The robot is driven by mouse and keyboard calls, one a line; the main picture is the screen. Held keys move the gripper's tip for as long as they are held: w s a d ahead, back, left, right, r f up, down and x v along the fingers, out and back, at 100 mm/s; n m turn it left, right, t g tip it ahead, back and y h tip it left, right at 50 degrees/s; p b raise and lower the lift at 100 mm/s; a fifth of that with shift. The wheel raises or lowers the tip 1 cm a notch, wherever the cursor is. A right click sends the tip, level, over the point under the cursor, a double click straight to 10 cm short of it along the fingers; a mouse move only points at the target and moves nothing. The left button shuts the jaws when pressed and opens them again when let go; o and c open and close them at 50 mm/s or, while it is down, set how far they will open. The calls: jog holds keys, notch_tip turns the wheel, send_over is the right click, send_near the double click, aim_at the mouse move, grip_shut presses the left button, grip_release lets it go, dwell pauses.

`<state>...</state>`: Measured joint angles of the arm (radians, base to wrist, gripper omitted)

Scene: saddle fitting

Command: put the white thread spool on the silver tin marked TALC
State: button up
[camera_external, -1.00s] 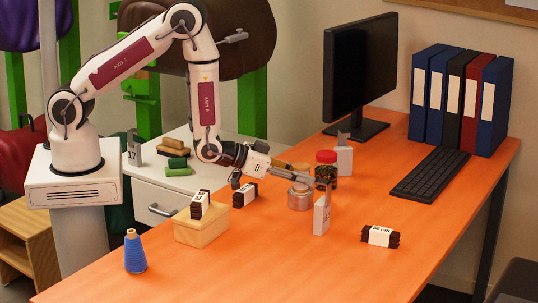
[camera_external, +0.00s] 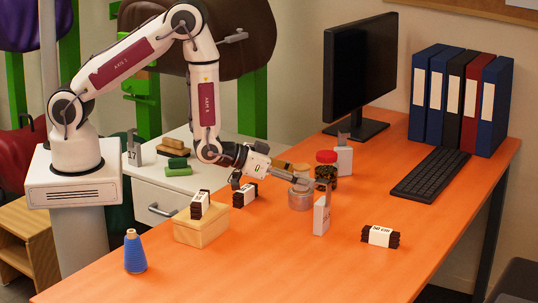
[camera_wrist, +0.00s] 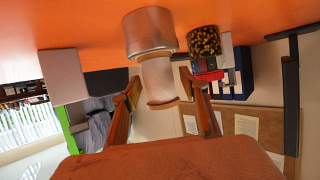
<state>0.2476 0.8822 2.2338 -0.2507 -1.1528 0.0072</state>
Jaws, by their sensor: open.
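The white thread spool (camera_wrist: 159,78) stands on a round silver tin (camera_wrist: 150,35), seen upside down in the wrist view. Its tan end flange faces away from the tin. The tin also shows in the external view (camera_external: 300,200), with the spool (camera_external: 303,176) above it, partly hidden by my gripper. No TALC marking is legible. My gripper (camera_wrist: 160,88) is open, with one finger on each side of the spool. In the wrist view there are gaps between spool and fingers. In the external view my gripper (camera_external: 287,182) reaches in from the left.
A red-lidded jar (camera_external: 326,170) stands close behind the tin. A white-grey upright block (camera_external: 322,215) is close at its right front. A dark banded bundle (camera_external: 245,195) and a wooden box (camera_external: 201,230) lie left. The table's front middle is clear.

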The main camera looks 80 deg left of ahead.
aim_at(296, 166)
jog(key=shift+r, duration=0.15)
jog(key=v, duration=0.7)
jog(key=shift+s, duration=0.2)
jog(key=shift+r, duration=0.1)
jog(key=shift+r, duration=0.1)
dwell(0.4)
jog(key=shift+w+a+r, duration=0.1)
jog(key=shift+w+r, duration=0.05)
jog(key=shift+r, duration=0.7)
jog(key=s+a+r+g+h, duration=0.1)
jog(key=s+a+r+g, duration=0.1)
jog(key=s+r, duration=0.45)
jog(key=s+a+r+g, duration=0.1)
jog(key=s+r+g, duration=0.15)
jog(key=r, duration=0.65)
jog(key=s+a+r+g, duration=0.1)
jog(key=s+a+r, duration=0.2)
jog(key=s, duration=0.8)
jog(key=s+a+r+g+y, duration=0.1)
jog(key=s+a+r+g, duration=0.1)
jog(key=s, duration=1)
jog(key=shift+a+r, duration=0.5)
jog(key=shift+r, duration=0.45)
